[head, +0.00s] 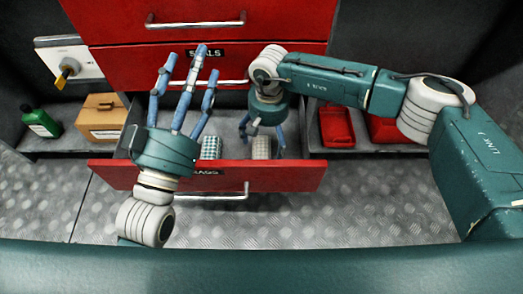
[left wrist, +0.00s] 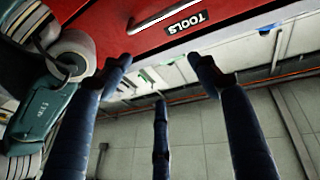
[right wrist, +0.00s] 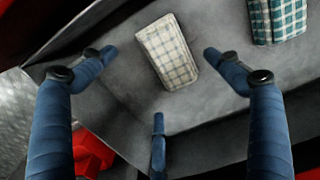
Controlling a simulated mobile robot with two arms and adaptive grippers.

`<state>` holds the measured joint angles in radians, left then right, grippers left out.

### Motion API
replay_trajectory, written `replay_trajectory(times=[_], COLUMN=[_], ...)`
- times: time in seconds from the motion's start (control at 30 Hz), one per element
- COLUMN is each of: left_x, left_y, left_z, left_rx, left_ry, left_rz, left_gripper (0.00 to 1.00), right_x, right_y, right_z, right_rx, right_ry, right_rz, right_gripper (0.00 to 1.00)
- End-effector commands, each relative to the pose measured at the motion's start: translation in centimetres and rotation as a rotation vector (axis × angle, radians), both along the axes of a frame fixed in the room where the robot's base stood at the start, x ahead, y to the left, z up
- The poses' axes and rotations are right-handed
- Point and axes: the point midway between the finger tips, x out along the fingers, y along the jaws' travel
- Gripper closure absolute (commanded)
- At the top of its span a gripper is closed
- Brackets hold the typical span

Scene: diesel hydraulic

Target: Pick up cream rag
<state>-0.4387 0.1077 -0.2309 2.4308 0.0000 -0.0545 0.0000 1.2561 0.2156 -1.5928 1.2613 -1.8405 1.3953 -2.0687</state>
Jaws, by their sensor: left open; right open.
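The cream rag (head: 261,147), a folded cream cloth with a dark check, lies in the open red drawer labelled RAGS (head: 290,178). In the right wrist view the cream rag (right wrist: 166,52) lies flat on the grey drawer floor, between and beyond the spread fingers. My right gripper (head: 262,132) is open and empty, pointing down into the drawer above the rag, apart from it. My left gripper (head: 187,85) is open and empty, fingers pointing up in front of the cabinet. In the left wrist view its fingers (left wrist: 160,85) are spread with nothing between them.
A teal checked rag (head: 211,147) lies left of the cream rag. The closed SEALS drawer (head: 280,62) is above. Red trays (head: 337,127) sit to the right.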

Motion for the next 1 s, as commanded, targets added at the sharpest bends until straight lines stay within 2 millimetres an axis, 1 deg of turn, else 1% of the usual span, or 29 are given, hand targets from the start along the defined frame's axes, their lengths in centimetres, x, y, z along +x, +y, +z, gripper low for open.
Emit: replay_trajectory(times=[0.03,0.2,0.3,0.4,0.53,0.73,0.77,0.8,0.87,0.9,1.0], left_x=[-0.3,-1.9,-3.0,-3.8,-4.3,-4.3,-4.3,-4.3,-4.3,-4.3,-4.3], left_y=[0.0,0.0,0.1,0.2,0.3,0.3,0.3,0.3,0.3,0.3,0.3], left_z=[0.6,3.7,5.2,6.3,7.0,7.1,7.1,7.0,7.0,7.0,7.0], left_rx=[-0.010,-0.053,-0.075,-0.092,-0.101,-0.102,-0.102,-0.102,-0.101,-0.101,-0.101], left_ry=[-0.034,-0.188,-0.267,-0.321,-0.354,-0.357,-0.357,-0.357,-0.356,-0.356,-0.356], left_rz=[-0.002,-0.011,-0.015,-0.018,-0.019,-0.019,-0.019,-0.019,-0.019,-0.019,-0.019], left_gripper=[0.39,0.39,0.39,0.39,0.39,0.39,0.39,0.39,0.39,0.39,0.39], right_x=[-0.1,-0.3,-0.3,-0.3,-0.3,-0.3,-0.3,-0.3,-0.3,-0.3,-0.3], right_y=[0.1,0.6,0.5,0.5,0.5,0.5,0.5,0.5,0.5,0.5,0.5], right_z=[-0.7,-2.6,-3.7,-4.4,-4.7,-4.7,-4.7,-4.7,-4.7,-4.7,-4.7], right_rx=[0.000,0.001,0.000,0.000,0.000,0.001,0.001,0.001,0.001,0.001,0.001], right_ry=[0.002,0.002,0.003,0.001,0.000,0.000,0.000,0.000,0.000,0.001,0.001], right_rz=[0.001,0.001,0.000,0.001,0.000,0.000,0.000,0.000,0.000,0.000,0.000], right_gripper=[0.10,0.10,0.10,0.10,0.10,0.10,0.12,0.20,0.32,0.40,0.59])
